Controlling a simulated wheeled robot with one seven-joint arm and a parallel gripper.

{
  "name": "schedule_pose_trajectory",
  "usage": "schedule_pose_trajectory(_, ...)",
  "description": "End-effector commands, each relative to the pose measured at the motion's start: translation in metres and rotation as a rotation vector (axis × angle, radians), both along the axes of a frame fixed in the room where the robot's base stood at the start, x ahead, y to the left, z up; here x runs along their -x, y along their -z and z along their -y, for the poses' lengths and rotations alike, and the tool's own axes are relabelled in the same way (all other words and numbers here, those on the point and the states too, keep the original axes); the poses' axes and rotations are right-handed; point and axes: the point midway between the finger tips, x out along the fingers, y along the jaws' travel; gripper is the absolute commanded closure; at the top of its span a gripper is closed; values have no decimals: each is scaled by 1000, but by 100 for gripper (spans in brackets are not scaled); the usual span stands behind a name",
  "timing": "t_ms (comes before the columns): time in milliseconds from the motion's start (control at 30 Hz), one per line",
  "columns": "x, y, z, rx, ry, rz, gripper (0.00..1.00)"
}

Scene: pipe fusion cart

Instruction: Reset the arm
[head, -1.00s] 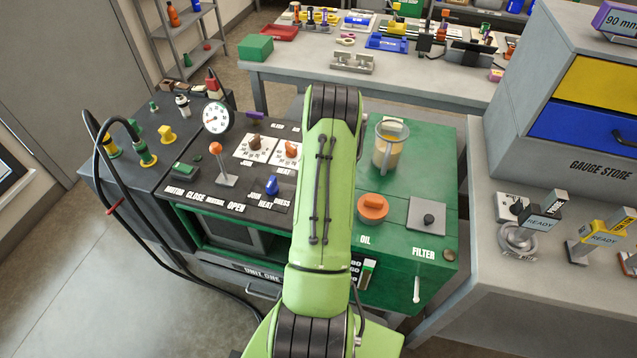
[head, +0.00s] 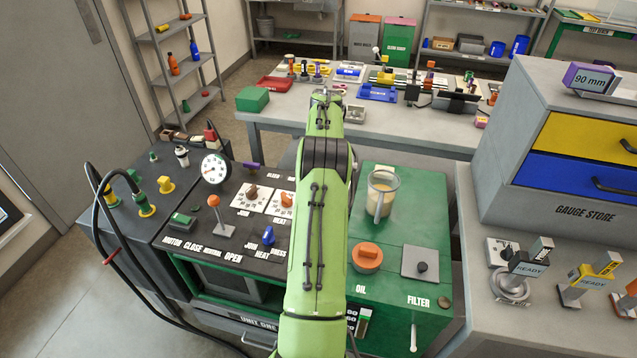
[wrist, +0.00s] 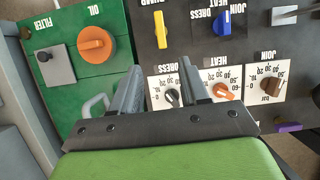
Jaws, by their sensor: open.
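My green arm reaches forward over the cart in the head view, and my gripper is hidden there behind or beyond it. In the wrist view my gripper (wrist: 158,92) is open, with two grey fingers apart and nothing between them. It is above the cart's panel (head: 185,222), near the dress dial (wrist: 172,97) and the heat dial (wrist: 222,91). The join dial (wrist: 271,86) lies further right in the wrist view. The orange oil cap (head: 368,256) and the filter plate (head: 420,262) are on the cart's green right side.
A clear jug (head: 381,195) stands on the cart's green top. A lever with an orange knob (head: 214,202) and a pressure gauge (head: 214,169) rise from the panel. The gauge store (head: 560,190) stands right, and a crowded workbench (head: 300,120) lies behind.

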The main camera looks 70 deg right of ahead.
Motion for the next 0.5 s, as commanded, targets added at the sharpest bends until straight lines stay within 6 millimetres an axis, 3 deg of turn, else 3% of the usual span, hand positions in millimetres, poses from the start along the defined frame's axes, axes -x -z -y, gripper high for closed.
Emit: schedule_pose_trajectory(500,-4,-3,-2,7,-10,2,55)
